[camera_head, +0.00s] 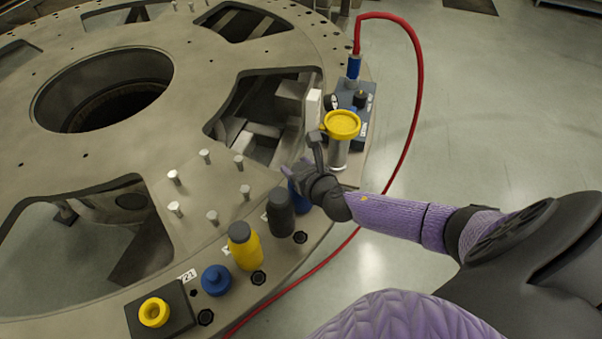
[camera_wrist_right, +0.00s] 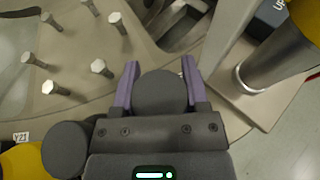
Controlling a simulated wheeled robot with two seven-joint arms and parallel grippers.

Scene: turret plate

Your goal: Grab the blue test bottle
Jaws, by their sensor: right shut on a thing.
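The blue test bottle (camera_head: 301,203) stands on the turret plate's rim in the head view, its upper part hidden behind my right gripper (camera_head: 300,174). In the right wrist view, the two purple fingers of the right gripper (camera_wrist_right: 160,80) sit on either side of a round dark grey cap (camera_wrist_right: 160,93). The right gripper is shut on the blue bottle, which looks upright. The blue body is hidden in the wrist view. My left gripper is not in view.
A black bottle (camera_head: 280,216) stands close beside the blue one, then a yellow bottle (camera_head: 245,250) and a blue cap-like part (camera_head: 216,280). A metal cylinder with a yellow top (camera_head: 341,125) stands behind the gripper. Several metal pegs (camera_head: 205,156) rise from the plate (camera_head: 90,185). A red hose (camera_head: 417,90) curves at right.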

